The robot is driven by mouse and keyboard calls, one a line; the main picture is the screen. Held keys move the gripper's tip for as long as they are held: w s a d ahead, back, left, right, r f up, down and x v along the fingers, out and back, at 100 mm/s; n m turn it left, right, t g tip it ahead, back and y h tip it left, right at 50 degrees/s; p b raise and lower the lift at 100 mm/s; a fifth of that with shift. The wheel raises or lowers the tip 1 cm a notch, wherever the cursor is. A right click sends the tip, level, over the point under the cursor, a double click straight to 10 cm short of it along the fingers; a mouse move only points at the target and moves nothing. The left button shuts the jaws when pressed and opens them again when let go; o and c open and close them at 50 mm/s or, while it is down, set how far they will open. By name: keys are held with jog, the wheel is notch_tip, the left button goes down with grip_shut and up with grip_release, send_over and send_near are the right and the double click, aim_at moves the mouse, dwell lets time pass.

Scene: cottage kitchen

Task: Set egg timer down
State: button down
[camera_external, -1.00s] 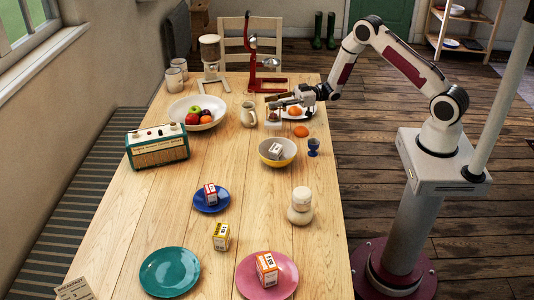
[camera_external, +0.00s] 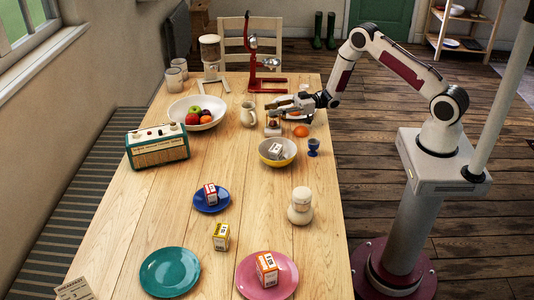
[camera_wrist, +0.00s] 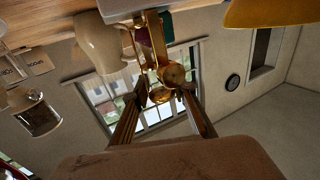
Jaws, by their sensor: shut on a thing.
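My gripper (camera_external: 273,118) is over the far middle of the table, pointing left, and is shut on the egg timer. In the outside view the egg timer (camera_external: 272,131) is a small dark piece with a pale flat base, low over the wood. I cannot tell whether its base touches the table. In the wrist view, which is tilted, the egg timer (camera_wrist: 161,76) shows as brass and brown parts between my two fingers (camera_wrist: 158,108). My fingers hide part of it.
An orange (camera_external: 301,131) and a blue egg cup (camera_external: 313,146) lie to the right. Bare wood lies left of the bowl.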

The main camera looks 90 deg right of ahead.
jog(key=shift+f, duration=0.1)
dwell(0.4)
jog(key=c, duration=1.6)
grip_release()
jog(key=shift+f, duration=0.1)
jog(key=shift+c, duration=0.2)
jog(key=v, duration=1.2)
jog(key=shift+w, duration=0.1)
